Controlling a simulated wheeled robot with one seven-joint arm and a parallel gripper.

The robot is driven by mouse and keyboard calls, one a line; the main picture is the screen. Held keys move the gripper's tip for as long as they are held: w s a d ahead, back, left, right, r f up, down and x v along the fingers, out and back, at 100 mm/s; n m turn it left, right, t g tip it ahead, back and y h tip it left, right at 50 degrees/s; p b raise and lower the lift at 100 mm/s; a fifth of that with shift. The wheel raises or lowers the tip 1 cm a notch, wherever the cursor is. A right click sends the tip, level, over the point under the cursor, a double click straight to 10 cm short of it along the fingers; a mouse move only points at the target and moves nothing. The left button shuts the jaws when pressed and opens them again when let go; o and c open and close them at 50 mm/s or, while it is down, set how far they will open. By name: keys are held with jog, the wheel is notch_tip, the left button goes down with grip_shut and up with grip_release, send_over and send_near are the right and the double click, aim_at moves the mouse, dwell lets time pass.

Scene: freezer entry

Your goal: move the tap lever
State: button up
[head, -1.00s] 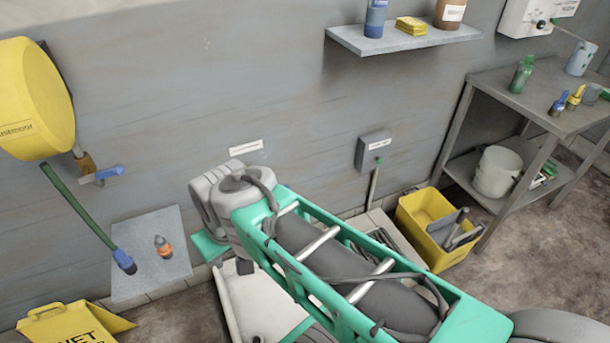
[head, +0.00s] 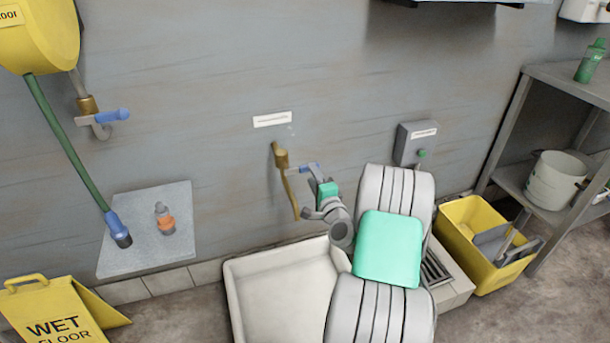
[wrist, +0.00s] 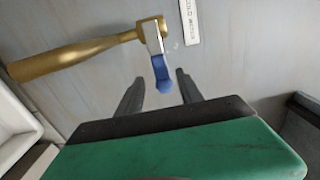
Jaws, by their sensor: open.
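A brass tap (head: 281,158) sticks out from the grey wall above a white floor basin. Its blue-ended lever (head: 308,168) points right in the head view. In the wrist view the brass tap (wrist: 80,55) lies at upper left, and the blue lever end (wrist: 161,73) sits in line with the gap between my fingertips. My gripper (wrist: 160,88) is open and empty, with one finger to each side of the lever end; I cannot tell whether either touches it. In the head view my gripper (head: 318,186) is right at the lever, partly hidden by its own wrist.
Another tap with a blue lever (head: 108,115) is at left, below the yellow hose reel (head: 45,35). A wall label (head: 272,119) is above the brass tap. A grey switch box (head: 415,143), yellow bucket (head: 487,235) and metal shelf unit (head: 575,85) stand to the right.

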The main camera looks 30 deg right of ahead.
jog(key=x, duration=0.7)
jog(key=shift+w+r, duration=0.15)
jog(key=shift+w, duration=0.1)
jog(key=shift+a, duration=0.1)
jog(key=shift+c, duration=0.4)
grip_shut()
dwell(0.5)
